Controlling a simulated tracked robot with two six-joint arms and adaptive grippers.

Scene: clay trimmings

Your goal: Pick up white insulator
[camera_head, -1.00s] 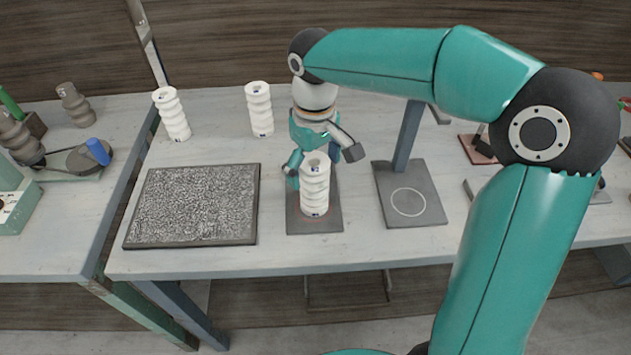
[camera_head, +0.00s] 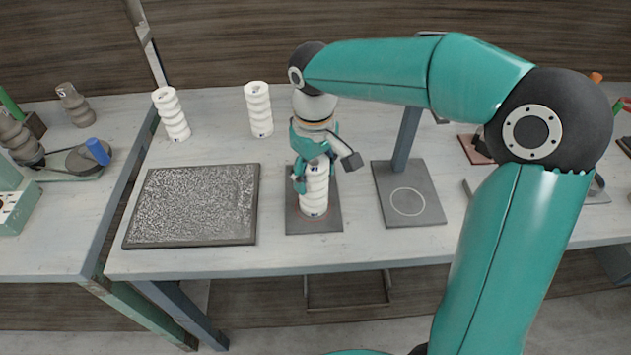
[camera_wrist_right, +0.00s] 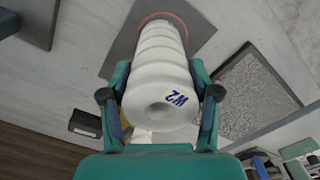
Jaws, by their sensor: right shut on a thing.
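A white ribbed insulator (camera_head: 314,190) stands upright on a dark grey square pad (camera_head: 328,222) near the table's front middle. My right gripper (camera_head: 317,170) is shut on the insulator's upper part, with the fingers on either side of it. In the right wrist view the insulator (camera_wrist_right: 160,70) sits between both fingers, its hollow top and a blue "W2" mark facing the camera. Its base still appears to be on the pad (camera_wrist_right: 190,18). Two more white insulators stand at the back left, one (camera_head: 172,114) near the table seam and one (camera_head: 259,109) to its right. My left gripper is out of view.
A dark framed, speckled mat (camera_head: 124,243) lies left of the pad. A grey stand with a circle-marked base (camera_head: 433,212) rises close to the right. Several grey-brown insulators (camera_head: 76,105) and a blue-handled tool (camera_head: 98,151) are on the left table.

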